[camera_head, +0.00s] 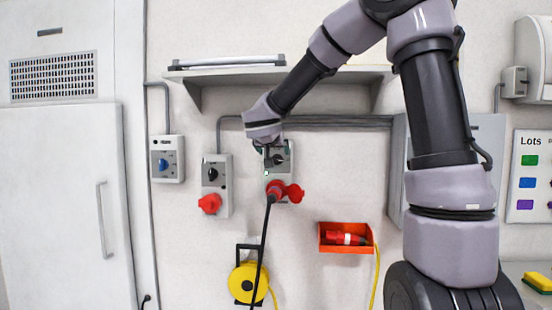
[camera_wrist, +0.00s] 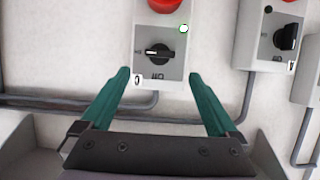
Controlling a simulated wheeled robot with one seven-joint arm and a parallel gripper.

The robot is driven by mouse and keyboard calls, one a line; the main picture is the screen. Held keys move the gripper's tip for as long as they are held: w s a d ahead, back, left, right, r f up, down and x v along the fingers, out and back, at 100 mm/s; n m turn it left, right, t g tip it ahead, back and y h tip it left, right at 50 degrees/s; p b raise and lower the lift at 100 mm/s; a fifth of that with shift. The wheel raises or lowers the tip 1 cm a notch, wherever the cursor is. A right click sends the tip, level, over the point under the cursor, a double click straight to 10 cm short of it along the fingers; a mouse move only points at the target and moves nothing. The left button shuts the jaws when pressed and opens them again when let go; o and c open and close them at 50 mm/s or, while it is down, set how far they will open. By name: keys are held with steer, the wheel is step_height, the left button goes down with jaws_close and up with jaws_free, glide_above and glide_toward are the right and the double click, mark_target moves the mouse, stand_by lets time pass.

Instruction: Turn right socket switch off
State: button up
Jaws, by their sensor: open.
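The right socket box (camera_head: 289,182) is grey, on the wall. Its red outlet (camera_head: 276,188) has a black cable plugged in and its red lid open. In the wrist view the box (camera_wrist: 175,70) appears upside down, with a black rotary switch (camera_wrist: 160,53). The switch handle lies crosswise. A green lamp (camera_wrist: 183,29) is lit beside it; "0" and "ON" style marks show near the knob. My gripper (camera_head: 270,158) is in front of the switch, partly hiding it. In the wrist view my gripper (camera_wrist: 159,76) is open and empty, its fingers either side of the box's switch end.
The left socket box (camera_head: 215,186) with its black switch and closed red lid is close by. A box with a blue knob (camera_head: 166,160) hangs further left. A shelf (camera_head: 220,74) and conduit (camera_head: 345,121) lie above. An orange bin (camera_head: 346,249) and yellow reel (camera_head: 248,284) are below.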

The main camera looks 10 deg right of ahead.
mark_target(277, 159)
steer(key=x, duration=0.7)
steer(key=shift+s, duration=0.1)
steer(key=c, duration=1.4)
